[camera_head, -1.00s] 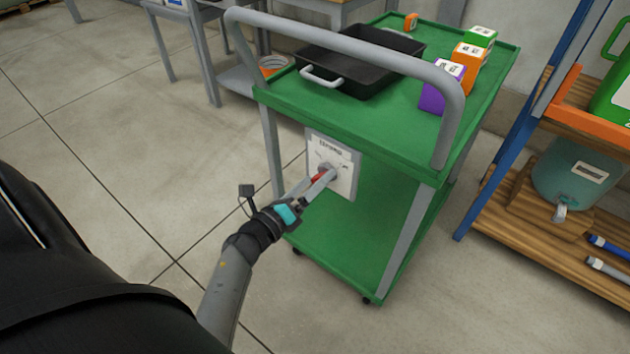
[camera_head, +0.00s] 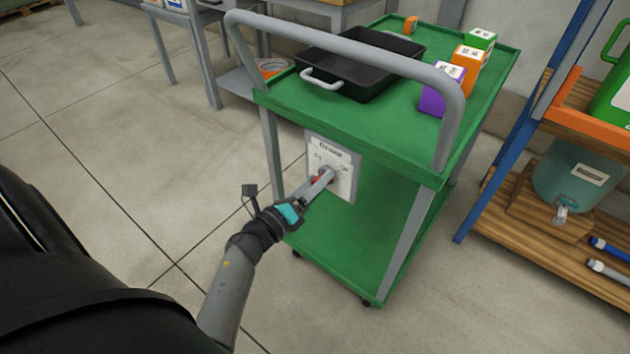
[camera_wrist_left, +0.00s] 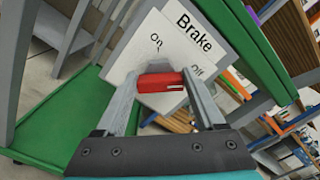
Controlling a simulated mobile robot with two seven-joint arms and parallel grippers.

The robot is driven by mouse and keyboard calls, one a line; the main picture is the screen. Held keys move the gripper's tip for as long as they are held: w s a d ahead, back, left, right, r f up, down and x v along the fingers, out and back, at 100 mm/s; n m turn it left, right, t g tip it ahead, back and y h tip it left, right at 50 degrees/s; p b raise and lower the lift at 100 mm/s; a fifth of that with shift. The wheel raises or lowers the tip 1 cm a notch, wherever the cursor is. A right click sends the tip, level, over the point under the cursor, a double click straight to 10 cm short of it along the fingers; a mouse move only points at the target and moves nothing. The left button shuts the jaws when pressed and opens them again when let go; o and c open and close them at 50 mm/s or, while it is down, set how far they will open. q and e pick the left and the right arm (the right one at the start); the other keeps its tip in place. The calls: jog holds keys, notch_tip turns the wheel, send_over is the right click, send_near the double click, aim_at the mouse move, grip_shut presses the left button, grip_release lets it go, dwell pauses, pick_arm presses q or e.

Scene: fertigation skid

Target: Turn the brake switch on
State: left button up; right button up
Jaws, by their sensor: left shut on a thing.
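The brake switch is a red handle (camera_wrist_left: 160,82) on a white panel (camera_head: 345,187) at the near end of the green cart. In the left wrist view the panel (camera_wrist_left: 165,35) reads "Brake", with "On" at left and "Off" at right. The handle lies level in that view, at a slant to the lettering. A thin pale mark shows near its right end. My left gripper (camera_head: 325,178) is shut on the handle, a finger at each end. In the head view its fingers hide most of the handle. My right gripper is not in view.
The green cart (camera_head: 330,120) has a grey push bar (camera_head: 350,45) above the panel. A black tray (camera_head: 350,85) and several coloured boxes stand on top. A wooden shelf rack (camera_head: 510,215) is at right. Floor left of the cart is clear.

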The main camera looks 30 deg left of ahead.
pick_arm(q)
jog(key=shift+c, duration=1.4)
jog(key=n+p, duration=0.1)
jog(key=n, duration=0.2)
jog(key=shift+a, duration=0.1)
jog(key=shift+f+n+p, duration=0.15)
jog(key=shift+n+p, duration=0.7)
jog(key=shift+n, duration=1.6)
jog(key=shift+f+n+p, duration=0.2)
jog(key=shift+n+p, duration=0.6)
jog(key=shift+n, duration=1.7)
jog(key=shift+f+n+p, duration=0.15)
jog(key=shift+n+p, duration=0.7)
jog(key=shift+n, duration=1.6)
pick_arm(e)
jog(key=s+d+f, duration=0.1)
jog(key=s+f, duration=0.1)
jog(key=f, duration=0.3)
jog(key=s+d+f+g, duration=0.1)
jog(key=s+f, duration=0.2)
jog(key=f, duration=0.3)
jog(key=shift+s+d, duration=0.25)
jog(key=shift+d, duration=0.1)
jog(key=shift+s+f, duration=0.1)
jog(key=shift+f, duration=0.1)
